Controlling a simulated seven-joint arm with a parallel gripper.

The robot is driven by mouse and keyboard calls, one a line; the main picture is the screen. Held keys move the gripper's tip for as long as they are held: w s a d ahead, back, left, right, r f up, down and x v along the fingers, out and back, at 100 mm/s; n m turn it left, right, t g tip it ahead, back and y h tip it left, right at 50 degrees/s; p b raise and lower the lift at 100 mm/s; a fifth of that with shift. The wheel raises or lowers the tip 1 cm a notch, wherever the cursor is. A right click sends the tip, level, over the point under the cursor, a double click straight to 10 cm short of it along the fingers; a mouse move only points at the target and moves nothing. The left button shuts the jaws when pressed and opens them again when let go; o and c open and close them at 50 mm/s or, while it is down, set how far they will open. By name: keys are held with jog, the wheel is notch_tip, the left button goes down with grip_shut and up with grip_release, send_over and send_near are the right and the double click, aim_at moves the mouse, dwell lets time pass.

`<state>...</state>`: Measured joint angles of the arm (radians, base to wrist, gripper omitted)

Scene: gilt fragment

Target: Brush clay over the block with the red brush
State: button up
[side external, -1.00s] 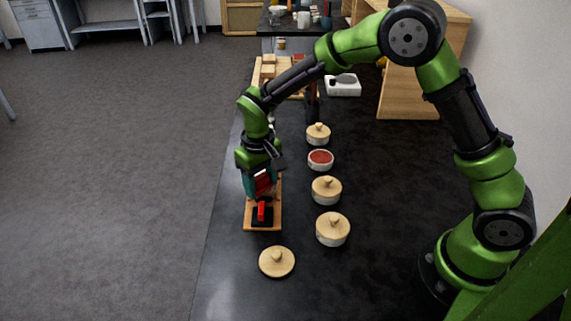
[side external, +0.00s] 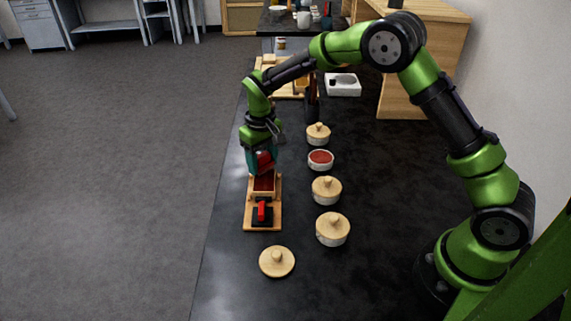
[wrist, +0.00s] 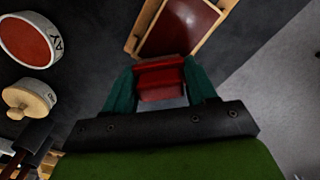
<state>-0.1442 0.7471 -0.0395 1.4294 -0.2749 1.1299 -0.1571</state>
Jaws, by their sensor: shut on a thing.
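My gripper (side external: 262,165) is shut on a red thing, which looks like the red brush (wrist: 160,80). The wrist view shows it between the two teal fingers; its bristles cannot be made out. The block (side external: 264,184) has a dark red top and sits in a wooden holder (side external: 263,228). My gripper is over or just beyond the block's far end. In the wrist view, the block's dark red face (wrist: 180,28) lies just ahead of the held thing; contact cannot be told. An open white pot of red clay (side external: 320,158) stands to the right, also in the wrist view (wrist: 28,38).
A red piece (side external: 262,211) rests on a black pad at the holder's near end. Lidded pots (side external: 326,188) (side external: 333,229) stand to the right. A loose wooden lid (side external: 277,261) lies in front. A white dish (side external: 343,84) is farther back.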

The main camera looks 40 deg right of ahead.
jog(key=shift+w+d, duration=0.3)
jog(key=shift+d, duration=0.1)
jog(key=shift+s+a, duration=0.1)
jog(key=shift+s, duration=0.5)
jog(key=shift+s+a, duration=2.95)
jog(key=shift+w+d, duration=3)
jog(key=shift+d, duration=0.05)
jog(key=shift+w+d+r, duration=0.1)
jog(key=shift+w+r, duration=0.05)
jog(key=shift+r, duration=0.5)
jog(key=shift+w+d+r, duration=0.1)
jog(key=shift+r, duration=3.35)
